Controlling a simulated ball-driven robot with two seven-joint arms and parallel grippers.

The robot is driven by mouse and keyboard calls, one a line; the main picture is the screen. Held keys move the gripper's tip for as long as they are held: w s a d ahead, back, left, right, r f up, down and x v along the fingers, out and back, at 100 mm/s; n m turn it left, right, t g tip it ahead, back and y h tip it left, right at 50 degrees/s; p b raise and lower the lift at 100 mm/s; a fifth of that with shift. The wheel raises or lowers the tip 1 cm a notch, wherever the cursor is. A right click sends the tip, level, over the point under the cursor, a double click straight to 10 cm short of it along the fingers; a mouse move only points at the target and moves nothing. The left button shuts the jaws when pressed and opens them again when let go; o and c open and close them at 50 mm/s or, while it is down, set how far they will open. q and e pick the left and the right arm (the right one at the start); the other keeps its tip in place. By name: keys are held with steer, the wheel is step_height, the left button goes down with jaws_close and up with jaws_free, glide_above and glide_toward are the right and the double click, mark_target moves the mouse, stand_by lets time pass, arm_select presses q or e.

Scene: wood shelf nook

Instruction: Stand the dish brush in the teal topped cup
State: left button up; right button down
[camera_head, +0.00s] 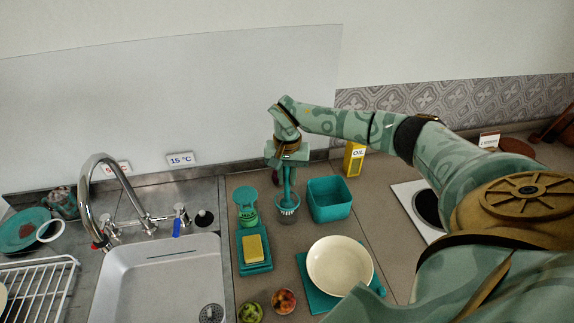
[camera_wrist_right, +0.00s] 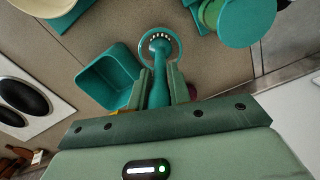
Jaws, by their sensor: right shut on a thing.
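The teal dish brush (camera_head: 287,185) hangs upright, head down, below my right gripper (camera_head: 288,160). In the right wrist view, my right gripper (camera_wrist_right: 163,92) is shut on the brush handle (camera_wrist_right: 158,88). A grey cup with a teal rim (camera_head: 287,216) stands on the counter directly beneath. It shows as a ring in the wrist view (camera_wrist_right: 178,40). The pale-bristled head appears within the rim in both views; I cannot tell whether it touches the bottom. My left gripper is not in view.
A square teal bin (camera_head: 330,207) stands close right of the cup. A teal and green round-topped item (camera_head: 246,205) is close left, behind a yellow sponge (camera_head: 253,247) on a teal tray. A cream bowl (camera_head: 340,265), the sink (camera_head: 165,280) and a yellow oil box (camera_head: 354,160) are nearby.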

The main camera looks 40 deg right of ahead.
steer(key=c, duration=1.2)
jaws_free()
step_height(320, 180, up, 16)
steer(key=p, duration=0.1)
steer(key=shift+w+r, duration=0.15)
steer(key=shift+r, duration=0.05)
steer(key=shift+d, duration=0.1)
